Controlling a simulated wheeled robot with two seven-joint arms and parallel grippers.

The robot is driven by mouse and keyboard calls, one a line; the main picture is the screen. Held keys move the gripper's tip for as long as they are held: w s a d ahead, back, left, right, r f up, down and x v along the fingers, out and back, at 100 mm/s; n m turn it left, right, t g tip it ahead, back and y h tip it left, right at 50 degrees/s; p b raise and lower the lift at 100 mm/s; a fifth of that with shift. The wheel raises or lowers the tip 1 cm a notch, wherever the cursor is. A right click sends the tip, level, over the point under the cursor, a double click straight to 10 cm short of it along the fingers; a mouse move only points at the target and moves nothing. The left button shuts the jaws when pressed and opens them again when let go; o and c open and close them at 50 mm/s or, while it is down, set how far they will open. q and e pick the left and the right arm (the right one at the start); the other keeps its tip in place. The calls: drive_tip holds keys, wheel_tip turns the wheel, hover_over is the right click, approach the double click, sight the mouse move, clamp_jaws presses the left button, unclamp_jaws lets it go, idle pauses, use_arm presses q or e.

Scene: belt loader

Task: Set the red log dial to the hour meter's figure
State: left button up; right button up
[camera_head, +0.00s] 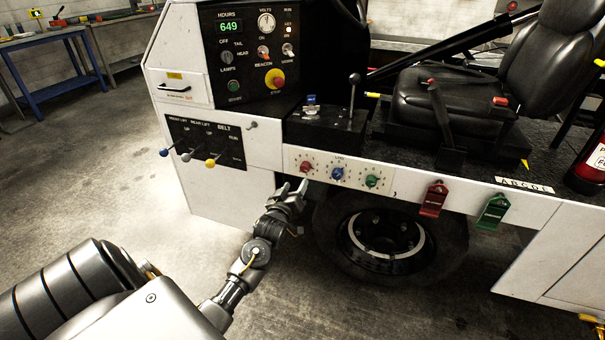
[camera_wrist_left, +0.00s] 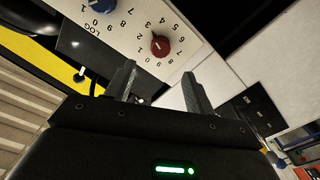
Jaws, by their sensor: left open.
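The hour meter (camera_head: 229,26) on the dash reads 649 in green digits. Below the seat deck, a white log panel (camera_head: 322,182) carries a red dial (camera_head: 305,166), a blue dial (camera_head: 337,173) and a green dial (camera_head: 371,181). My left gripper (camera_head: 293,187) is open and empty, just below and in front of the red dial. In the left wrist view the red dial (camera_wrist_left: 160,45) lies beyond the gap between the open fingertips (camera_wrist_left: 159,70), apart from them. Figures ring it; I cannot tell surely which one its pointer marks. The blue dial (camera_wrist_left: 101,5) is partly cut off.
Lift and belt levers (camera_head: 187,156) stick out left of the log panel. A wheel (camera_head: 388,240) is below. The floor at left is clear.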

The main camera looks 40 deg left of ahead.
sight(304, 170)
use_arm(q)
drive_tip(key=x, duration=0.8)
drive_tip(key=shift+w+a+f+b, duration=0.1)
drive_tip(key=shift+w+a+b, duration=0.1)
drive_tip(key=shift+b, duration=0.2)
drive_tip(key=shift+w+a, duration=0.1)
drive_tip(key=shift+w, duration=0.3)
use_arm(e)
drive_tip(key=shift+w+a+r, duration=0.25)
drive_tip(key=shift+w+r, duration=0.3)
drive_tip(key=shift+r, duration=0.05)
drive_tip(key=shift+w+a+r, duration=0.25)
drive_tip(key=shift+w+r, duration=0.25)
drive_tip(key=shift+r, duration=0.1)
drive_tip(key=shift+s, duration=0.1)
use_arm(q)
drive_tip(key=c, duration=0.9)
drive_tip(key=shift+s+a, duration=0.1)
drive_tip(key=shift+a, duration=0.15)
drive_tip(key=shift+c, duration=0.4)
drive_tip(key=shift+d, duration=0.25)
drive_tip(key=shift+m, duration=0.3)
use_arm(e)
drive_tip(key=shift+s+d+f, duration=0.1)
drive_tip(key=shift+s+f, duration=0.15)
drive_tip(key=shift+s, duration=0.2)
